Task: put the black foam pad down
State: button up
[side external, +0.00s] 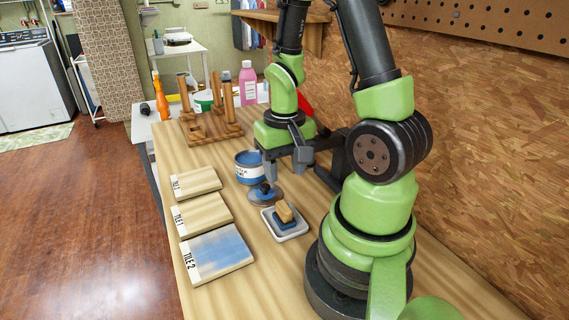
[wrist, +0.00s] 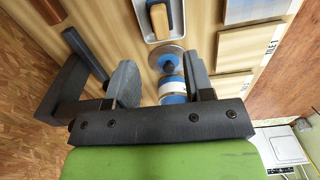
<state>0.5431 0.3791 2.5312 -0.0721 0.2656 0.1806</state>
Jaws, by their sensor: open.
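A small black piece (side external: 264,188), which looks like the black foam pad, rests on a round grey disc (side external: 277,197) with blue on it. In the wrist view the black piece (wrist: 168,67) shows near the gap between my fingers. My gripper (side external: 287,168) is open and empty, above and just behind the disc in the side view. In the wrist view my gripper (wrist: 162,78) has its fingers spread on either side, apart from the pad. The pad's underside is hidden.
A blue-labelled can (side external: 249,168) stands close beside the disc. A white tray (side external: 293,234) holds a wooden-handled blue block (side external: 286,213). Three tiles lie at left; the front one (side external: 218,257) is painted blue. A wooden rack (side external: 209,131) and pink bottle (side external: 247,84) stand farther back.

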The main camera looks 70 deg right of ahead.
jog(key=s+a+r+n+t+y, duration=0.1)
jog(key=a+r+n+t, duration=0.1)
jog(key=a+r, duration=0.4)
jog(key=a+r+n+t+y, duration=0.1)
jog(key=a+r+n+t, duration=0.2)
jog(key=r, duration=0.9)
jog(key=a+t, duration=0.2)
jog(key=a, duration=0.1)
jog(key=shift+s+a+r, duration=0.25)
jog(key=shift+s+r, duration=0.15)
jog(key=shift+o, duration=0.5)
